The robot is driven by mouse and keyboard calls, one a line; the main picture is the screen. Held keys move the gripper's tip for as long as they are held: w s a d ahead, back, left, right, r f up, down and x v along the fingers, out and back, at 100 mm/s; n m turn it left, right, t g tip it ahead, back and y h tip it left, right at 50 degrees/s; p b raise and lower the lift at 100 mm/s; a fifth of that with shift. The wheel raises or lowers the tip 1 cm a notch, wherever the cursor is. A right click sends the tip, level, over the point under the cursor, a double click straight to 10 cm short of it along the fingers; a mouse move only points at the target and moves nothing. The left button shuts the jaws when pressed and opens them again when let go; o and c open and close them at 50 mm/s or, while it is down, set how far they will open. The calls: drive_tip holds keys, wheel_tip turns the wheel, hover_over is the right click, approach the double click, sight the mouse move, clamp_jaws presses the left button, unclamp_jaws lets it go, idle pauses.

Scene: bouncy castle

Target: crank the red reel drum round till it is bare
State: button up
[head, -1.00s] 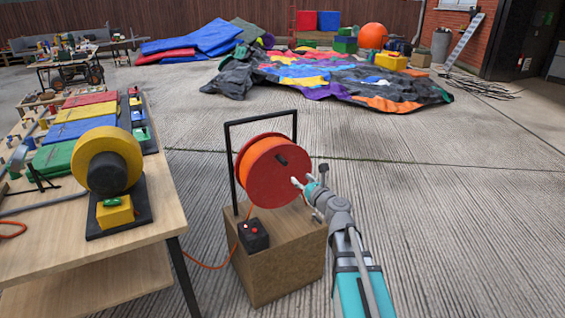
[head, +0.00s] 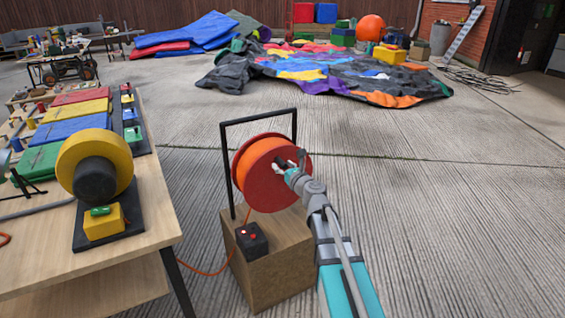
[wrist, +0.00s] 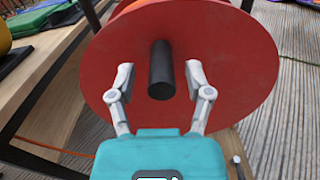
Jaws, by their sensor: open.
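The red reel drum (head: 267,191) stands in a black frame (head: 226,170) on a wooden box. Orange cord (head: 253,152) is still wound on it, and a line of it runs down past the box. Its black crank handle (wrist: 161,69) sticks out from the red face in the wrist view. My gripper (head: 291,163) is in front of the drum's face. In the wrist view my gripper (wrist: 158,82) is open, with one finger on each side of the handle and a gap showing on both sides.
The wooden box (head: 270,272) carries a black switch box (head: 251,238) with red buttons. A wooden table (head: 125,252) with a yellow blower (head: 95,165) stands at the left. Concrete floor to the right is clear.

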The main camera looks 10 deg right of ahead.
drive_tip(key=shift+w+a, duration=0.1)
drive_tip(key=shift+w, duration=0.3)
clamp_jaws()
